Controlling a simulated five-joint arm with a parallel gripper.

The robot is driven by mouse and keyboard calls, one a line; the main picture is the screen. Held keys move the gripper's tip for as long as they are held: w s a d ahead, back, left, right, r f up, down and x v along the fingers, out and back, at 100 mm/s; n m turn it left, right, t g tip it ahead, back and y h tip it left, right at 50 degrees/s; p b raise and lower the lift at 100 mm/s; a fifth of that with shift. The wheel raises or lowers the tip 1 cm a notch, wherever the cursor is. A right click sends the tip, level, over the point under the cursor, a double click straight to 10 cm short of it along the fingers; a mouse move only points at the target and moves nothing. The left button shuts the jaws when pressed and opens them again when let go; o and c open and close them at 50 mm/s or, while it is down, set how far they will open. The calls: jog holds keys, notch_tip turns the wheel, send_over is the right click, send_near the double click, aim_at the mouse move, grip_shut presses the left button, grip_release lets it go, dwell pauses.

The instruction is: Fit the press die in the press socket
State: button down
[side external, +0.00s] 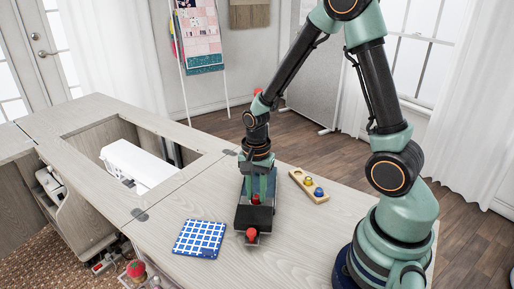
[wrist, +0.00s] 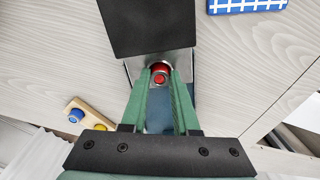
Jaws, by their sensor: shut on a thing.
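My gripper (wrist: 160,78) is shut on the red press die (wrist: 161,68), a small round red piece with a raised knob, held between the green fingertips. In the side view, the die (side external: 256,199) shows at the fingertips, over the dark press (side external: 254,218). In the wrist view, the die is beside the edge of the press's black block (wrist: 150,25), over its metal part (wrist: 134,68). The press socket is not clearly visible; the die and fingers cover that area. I cannot tell whether the die touches the socket or is above it.
A wooden rack (side external: 297,175) holds a blue and a yellow piece to the right of the press. A blue checked cloth (side external: 200,238) lies to its left. The cabinet opening with a white machine (side external: 138,166) is farther left. The tabletop (side external: 300,235) in front is clear.

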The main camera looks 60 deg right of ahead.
jog(key=c, duration=0.6)
grip_release()
jog(key=shift+r, duration=0.15)
notch_tip(320, 180, up, 12)
jog(key=shift+f, duration=0.1)
jog(key=s+a+r+n+t, duration=0.1)
jog(key=r+n+t, duration=0.1)
jog(key=n, duration=0.3)
jog(key=s+a+r+n+t, duration=0.1)
jog(key=s+a+r+n, duration=0.1)
jog(key=r+n, duration=0.2)
jog(key=s+a+r+n+t, duration=0.1)
jog(key=r+n+t, duration=0.1)
jog(key=n, duration=0.4)
jog(key=shift+s+a+r+t, duration=0.15)
jog(key=shift+s+r+t, duration=0.15)
jog(key=shift+s+r, duration=0.15)
